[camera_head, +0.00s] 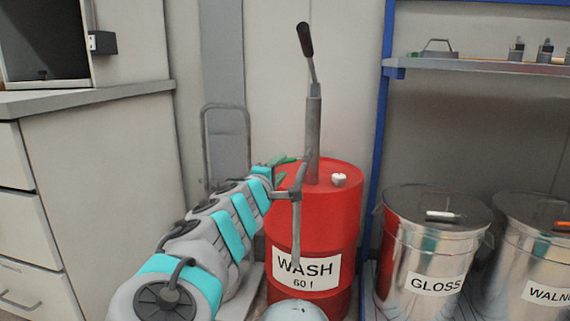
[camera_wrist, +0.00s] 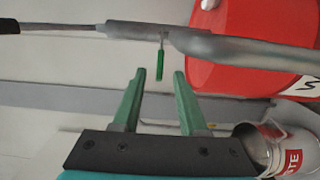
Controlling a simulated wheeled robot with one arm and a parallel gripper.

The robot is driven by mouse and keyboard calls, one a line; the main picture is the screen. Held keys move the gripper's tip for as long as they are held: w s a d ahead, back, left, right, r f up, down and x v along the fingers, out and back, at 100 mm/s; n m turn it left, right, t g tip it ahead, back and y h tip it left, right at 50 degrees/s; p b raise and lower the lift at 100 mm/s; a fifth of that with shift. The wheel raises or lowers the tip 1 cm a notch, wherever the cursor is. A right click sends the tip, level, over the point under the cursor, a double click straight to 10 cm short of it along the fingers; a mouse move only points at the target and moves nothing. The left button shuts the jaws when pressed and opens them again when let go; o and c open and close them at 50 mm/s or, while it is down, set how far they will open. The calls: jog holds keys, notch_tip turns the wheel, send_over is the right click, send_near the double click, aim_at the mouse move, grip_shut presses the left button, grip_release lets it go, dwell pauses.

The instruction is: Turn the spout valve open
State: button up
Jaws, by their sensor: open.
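A grey hand pump (camera_head: 313,130) stands on the red drum (camera_head: 345,215) labelled WASH. Its spout (camera_head: 297,225) hangs down in front of the drum. In the wrist view, a small green valve lever (camera_wrist: 160,62) sticks out from the grey pump piping (camera_wrist: 205,46). My gripper (camera_head: 288,165) is beside the spout, at the drum's upper left. In the wrist view, my gripper's green fingers (camera_wrist: 158,82) are apart and empty. The lever appears between the fingertips in the picture, at or just beyond them; contact cannot be told. The lever is not clearly distinguishable in the head view.
A metal bucket (camera_wrist: 252,145) shows at the wrist view's lower right. A GLOSS drum (camera_head: 400,255) and another metal drum (camera_head: 510,270) stand right of the red drum. A cabinet (camera_head: 85,190) is at left, a blue-framed shelf (camera_head: 470,65) at upper right. A rounded pale object (camera_head: 295,311) is below the spout.

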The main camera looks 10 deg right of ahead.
jog(key=shift+v, duration=0.95)
jog(key=shift+c, duration=0.2)
